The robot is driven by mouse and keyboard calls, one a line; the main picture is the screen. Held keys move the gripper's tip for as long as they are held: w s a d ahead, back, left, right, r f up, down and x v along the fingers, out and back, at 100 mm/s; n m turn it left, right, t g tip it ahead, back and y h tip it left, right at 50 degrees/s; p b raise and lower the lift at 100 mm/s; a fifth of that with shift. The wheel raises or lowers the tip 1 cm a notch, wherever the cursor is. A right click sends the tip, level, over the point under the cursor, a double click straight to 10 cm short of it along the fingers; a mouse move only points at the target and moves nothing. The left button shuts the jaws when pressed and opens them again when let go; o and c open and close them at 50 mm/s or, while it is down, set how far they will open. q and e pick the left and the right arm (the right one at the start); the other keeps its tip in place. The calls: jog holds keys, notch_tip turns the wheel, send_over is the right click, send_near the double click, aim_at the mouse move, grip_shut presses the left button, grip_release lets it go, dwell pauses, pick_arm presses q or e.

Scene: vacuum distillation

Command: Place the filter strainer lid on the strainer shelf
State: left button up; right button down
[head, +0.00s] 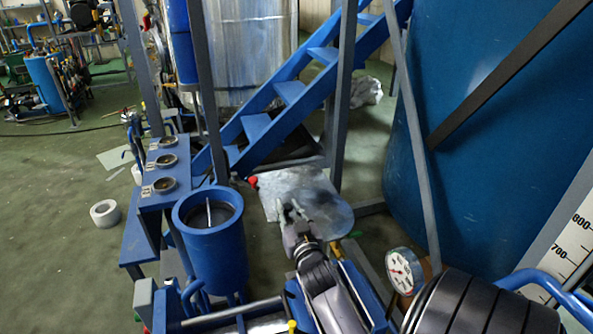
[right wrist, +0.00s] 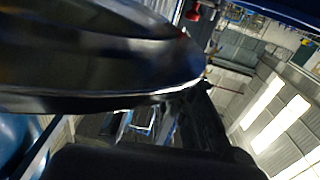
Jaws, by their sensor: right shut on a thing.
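The filter strainer lid (head: 332,212) looks like a grey metal disc with a rounded edge in the head view. My right gripper (head: 297,212) is shut on it, with its fingers over the grey metal. In the right wrist view the lid (right wrist: 100,60) is a large dark disc with a bright rim. A flat grey sheet with a square corner, probably the strainer shelf (head: 273,203), shows beside and behind the lid. Where lid and sheet meet is unclear, and I cannot tell whether they touch. The blue strainer (head: 209,262) stands open to the left. My left gripper is not in view.
A blue bench (head: 150,203) with several round fittings stands left of the strainer. Blue stairs (head: 290,92) and grey posts rise behind the sheet. A large blue tank (head: 500,90) fills the right. A pressure gauge (head: 404,270) is near my right arm.

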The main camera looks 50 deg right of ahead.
jog(key=shift+n, duration=0.6)
jog(key=shift+w+d+r+b, duration=0.35)
jog(key=shift+w+r+b, duration=0.4)
jog(key=shift+b, duration=1.15)
jog(key=shift+w+d+r+b, duration=0.3)
jog(key=shift+w+r+b, duration=0.4)
jog(key=shift+b, duration=1.15)
jog(key=shift+w+r+b, duration=0.15)
jog(key=shift+r+b, duration=0.2)
jog(key=shift+w+d, duration=0.15)
jog(key=shift+w, duration=0.15)
send_over(273, 196)
jog(key=v, duration=0.3)
notch_tip(273, 196, down, 5)
jog(key=shift+w+f, duration=0.15)
jog(key=shift+f, duration=0.05)
jog(key=shift+w+d+f, duration=0.35)
jog(key=shift+w+f, duration=0.2)
jog(key=shift+w, duration=0.1)
jog(key=shift+w+d+f, duration=0.35)
jog(key=shift+w+f, duration=0.25)
jog(key=shift+s, duration=0.1)
jog(key=c, duration=1.4)
grip_release()
jog(key=shift+o, duration=0.2)
